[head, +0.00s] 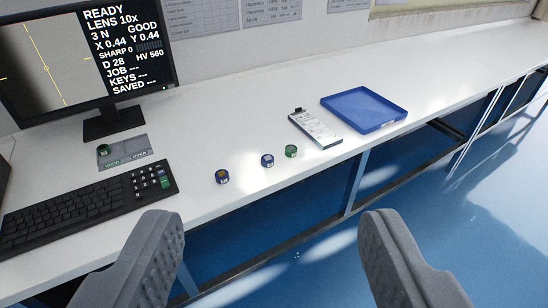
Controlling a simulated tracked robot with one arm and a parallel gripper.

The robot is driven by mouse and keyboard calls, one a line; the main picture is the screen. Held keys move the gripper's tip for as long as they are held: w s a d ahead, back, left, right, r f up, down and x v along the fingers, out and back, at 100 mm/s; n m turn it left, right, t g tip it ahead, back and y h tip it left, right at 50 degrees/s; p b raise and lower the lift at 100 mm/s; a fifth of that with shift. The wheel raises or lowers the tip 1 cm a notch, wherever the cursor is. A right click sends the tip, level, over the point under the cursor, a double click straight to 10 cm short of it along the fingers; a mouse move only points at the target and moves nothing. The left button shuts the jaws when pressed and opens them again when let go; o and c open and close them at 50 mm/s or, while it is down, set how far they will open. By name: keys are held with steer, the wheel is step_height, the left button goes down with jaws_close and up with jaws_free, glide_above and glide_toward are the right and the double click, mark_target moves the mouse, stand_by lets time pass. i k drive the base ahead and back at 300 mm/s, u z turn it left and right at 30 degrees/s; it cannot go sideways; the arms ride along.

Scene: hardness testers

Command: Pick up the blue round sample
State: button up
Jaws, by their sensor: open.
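Three small round samples stand in a loose row on the white bench. The left one (222,177) is dark blue with an orange-brown top. The middle one (267,160) is blue with a pale top. The right one (291,151) is green. My gripper (265,222) is open and empty, its two grey fingers wide apart in the foreground. The row of samples lies beyond the fingertips, between them in the picture. Nothing touches the fingers.
A keyboard (80,205) and monitor (85,55) stand at the left. A grey plate (125,157) bears another small round piece (103,150). A clipboard (315,128) and an empty blue tray (364,108) lie right of the samples. The bench's front edge is close to them.

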mark_target(267, 160)
steer(key=z, duration=0.05)
steer(key=k, duration=0.6)
steer(key=u, duration=0.4)
steer(key=i, duration=1.6)
steer(key=z, duration=0.55)
